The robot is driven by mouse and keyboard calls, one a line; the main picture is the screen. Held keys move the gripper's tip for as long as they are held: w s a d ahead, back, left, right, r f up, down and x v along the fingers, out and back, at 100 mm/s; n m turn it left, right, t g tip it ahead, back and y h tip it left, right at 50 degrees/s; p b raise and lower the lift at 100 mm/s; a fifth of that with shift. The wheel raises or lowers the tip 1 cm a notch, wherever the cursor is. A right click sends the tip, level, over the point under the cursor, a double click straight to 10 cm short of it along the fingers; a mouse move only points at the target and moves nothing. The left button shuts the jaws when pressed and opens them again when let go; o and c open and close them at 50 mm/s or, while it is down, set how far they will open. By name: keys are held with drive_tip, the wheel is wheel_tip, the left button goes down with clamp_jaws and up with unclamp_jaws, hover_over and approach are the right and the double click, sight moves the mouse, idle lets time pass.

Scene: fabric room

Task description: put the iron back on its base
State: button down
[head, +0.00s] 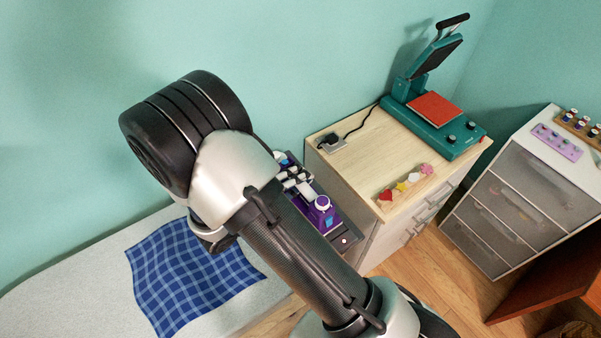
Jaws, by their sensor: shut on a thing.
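The purple iron (328,222), with white and blue parts, shows just right of my arm in the head view. Its left part is hidden by my arm and gripper. My gripper (297,181) is partly hidden behind my arm and is shut on the iron. The dark grey base (346,240), with a small light-coloured round button, shows under and beside the iron's near end. I cannot tell whether the iron touches the base or hangs just above it.
The ironing board (60,283) carries a blue checked cloth (185,275). Right of the iron stands a wooden-topped cabinet (365,155) with a teal heat press (430,125), a socket with a black cord, and a strip of coloured shapes (406,187). A drawer unit (525,190) stands farther right.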

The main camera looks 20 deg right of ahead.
drive_tip(key=c, duration=2)
unclamp_jaws()
drive_tip(key=shift+f, duration=0.15)
drive_tip(key=o, duration=0.6)
drive_tip(key=shift+o, duration=0.2)
